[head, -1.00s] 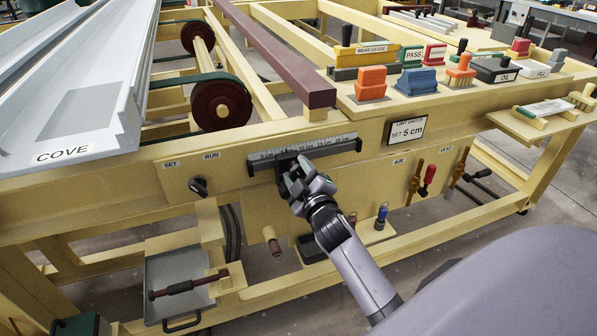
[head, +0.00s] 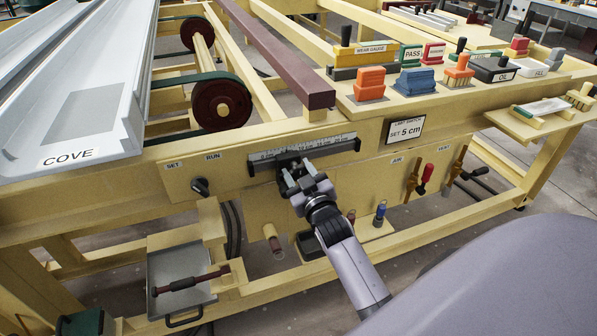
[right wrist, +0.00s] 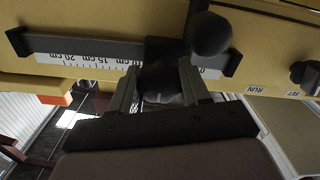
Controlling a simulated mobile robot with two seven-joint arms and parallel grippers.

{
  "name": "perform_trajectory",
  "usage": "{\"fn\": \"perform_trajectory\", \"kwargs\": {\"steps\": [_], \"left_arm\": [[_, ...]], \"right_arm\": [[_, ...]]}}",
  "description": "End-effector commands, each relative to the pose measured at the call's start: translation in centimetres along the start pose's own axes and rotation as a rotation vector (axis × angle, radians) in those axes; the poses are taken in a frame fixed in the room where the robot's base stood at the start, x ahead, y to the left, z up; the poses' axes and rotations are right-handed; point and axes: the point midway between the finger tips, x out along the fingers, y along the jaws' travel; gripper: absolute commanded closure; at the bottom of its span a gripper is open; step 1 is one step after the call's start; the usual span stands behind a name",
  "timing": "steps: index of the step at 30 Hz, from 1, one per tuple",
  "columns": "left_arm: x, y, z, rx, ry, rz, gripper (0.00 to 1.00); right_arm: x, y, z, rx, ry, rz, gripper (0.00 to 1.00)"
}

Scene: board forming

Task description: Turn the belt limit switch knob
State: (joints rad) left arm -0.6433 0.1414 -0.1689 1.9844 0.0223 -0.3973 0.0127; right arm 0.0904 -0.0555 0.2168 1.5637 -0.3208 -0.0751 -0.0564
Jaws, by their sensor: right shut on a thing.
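The limit switch is a dark rail with a white centimetre scale (head: 325,147) on the front beam of the wooden frame. My right gripper (head: 290,177) is at the left part of this rail. In the right wrist view my right gripper (right wrist: 158,90) has its two fingers on either side of a dark knob (right wrist: 160,78) at the slider and is shut on it. A black selector knob (head: 200,187) stands left of the rail, below SET and RUN labels. My left gripper is not in view.
A sign reading SET 5 cm (head: 404,130) is right of the rail. Red and wooden-handled valves (head: 426,174) stand farther right. A black ball (right wrist: 209,34) sits close beside the slider in the right wrist view. A grey tray (head: 180,270) is below left.

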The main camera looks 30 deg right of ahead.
Motion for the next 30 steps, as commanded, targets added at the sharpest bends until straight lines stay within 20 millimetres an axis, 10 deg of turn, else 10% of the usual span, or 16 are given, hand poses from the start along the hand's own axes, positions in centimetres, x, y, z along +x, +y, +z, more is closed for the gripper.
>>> {"fn": "perform_trajectory", "kwargs": {"steps": [11, 12, 14, 30], "left_arm": [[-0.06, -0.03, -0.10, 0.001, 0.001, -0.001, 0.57], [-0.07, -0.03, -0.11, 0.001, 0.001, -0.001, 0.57], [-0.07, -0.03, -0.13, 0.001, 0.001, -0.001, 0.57], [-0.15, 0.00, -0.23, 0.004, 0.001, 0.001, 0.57]], "right_arm": [[0.09, 0.43, -0.27, 0.007, 0.006, 0.008, 0.84], [0.09, 0.44, -0.28, 0.007, 0.007, 0.008, 0.47], [0.10, 0.40, -0.30, 0.006, 0.007, 0.007, 0.28], [0.08, 0.19, -0.15, 0.004, 0.004, 0.002, 0.28]]}}
